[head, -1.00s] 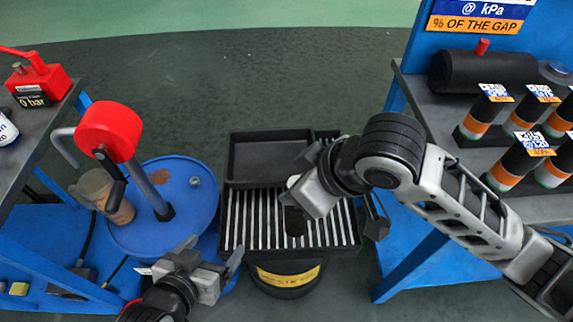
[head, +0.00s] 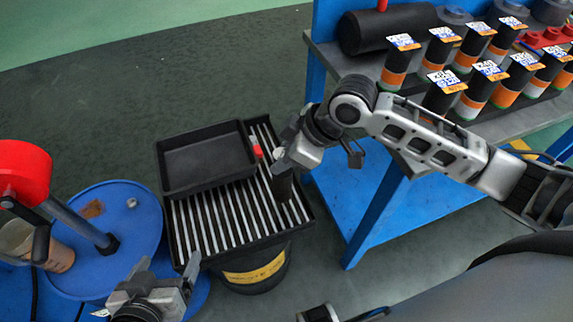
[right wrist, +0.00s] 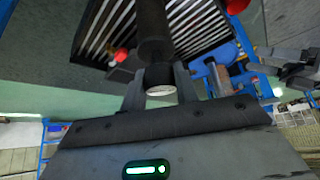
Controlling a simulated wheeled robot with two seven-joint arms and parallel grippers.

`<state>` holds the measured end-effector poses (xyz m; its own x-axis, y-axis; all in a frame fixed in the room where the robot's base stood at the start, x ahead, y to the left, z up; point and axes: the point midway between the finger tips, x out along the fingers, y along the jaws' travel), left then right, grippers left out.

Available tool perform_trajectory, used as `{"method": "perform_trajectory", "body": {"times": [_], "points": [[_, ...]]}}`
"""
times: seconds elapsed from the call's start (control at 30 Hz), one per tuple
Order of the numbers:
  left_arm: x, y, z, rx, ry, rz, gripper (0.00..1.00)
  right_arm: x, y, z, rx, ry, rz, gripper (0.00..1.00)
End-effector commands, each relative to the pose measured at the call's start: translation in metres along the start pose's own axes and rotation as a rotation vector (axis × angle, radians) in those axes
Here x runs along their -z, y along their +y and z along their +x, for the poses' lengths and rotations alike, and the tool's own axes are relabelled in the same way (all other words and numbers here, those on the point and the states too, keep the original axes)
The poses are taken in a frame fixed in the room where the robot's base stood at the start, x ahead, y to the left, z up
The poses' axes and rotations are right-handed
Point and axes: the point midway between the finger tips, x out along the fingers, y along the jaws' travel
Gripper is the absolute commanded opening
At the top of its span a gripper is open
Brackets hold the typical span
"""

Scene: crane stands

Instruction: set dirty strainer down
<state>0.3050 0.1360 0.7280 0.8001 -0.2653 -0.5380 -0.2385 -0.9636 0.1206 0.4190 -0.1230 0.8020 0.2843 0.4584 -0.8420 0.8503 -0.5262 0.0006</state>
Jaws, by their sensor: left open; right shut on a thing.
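The dirty strainer is a dark cylinder (head: 284,187) hanging below my right gripper (head: 286,158), over the right part of the slatted drain rack (head: 222,222). In the right wrist view my right gripper (right wrist: 160,85) is shut on the strainer's near end, and its dark body (right wrist: 153,35) points away towards the slats (right wrist: 196,20). I cannot tell whether its lower end touches the slats. My left gripper (head: 165,277) is open and empty, low in the head view, between the blue drum and the rack.
A black tray (head: 205,165) sits on the rack's back left, with a small red-ended thing (head: 257,151) beside it. A blue drum (head: 130,215) with a red-topped pump (head: 22,172) stands left. The blue bench (head: 360,225) at right carries several labelled dark cylinders (head: 470,55).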

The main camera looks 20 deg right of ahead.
Motion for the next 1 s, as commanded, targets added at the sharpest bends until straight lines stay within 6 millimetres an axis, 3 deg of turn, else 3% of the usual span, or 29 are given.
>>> {"method": "perform_trajectory", "body": {"times": [0.17,0.4,0.77,0.8,0.83,1.0], "points": [[0.0,0.0,0.001,0.0,0.004,-0.004,0.82,-0.009,0.008,0.007,0.0,-0.001,0.003,0.0],[-0.005,0.0,0.001,-0.002,0.0,-0.011,0.82,-0.026,0.009,0.033,0.0,0.001,0.002,0.0],[-0.005,0.001,0.001,-0.001,-0.002,-0.013,0.82,-0.028,0.009,0.035,-0.001,0.001,0.001,0.0],[-0.005,0.0,0.001,-0.001,-0.002,-0.013,0.82,-0.027,0.008,0.035,-0.001,0.001,0.0,0.41],[-0.005,0.0,0.001,-0.001,-0.002,-0.013,0.82,-0.027,0.008,0.035,-0.001,0.001,0.0,0.49],[-0.005,0.0,0.001,-0.001,-0.001,-0.013,0.82,-0.027,0.008,0.035,-0.001,0.0,0.001,0.52]]}}
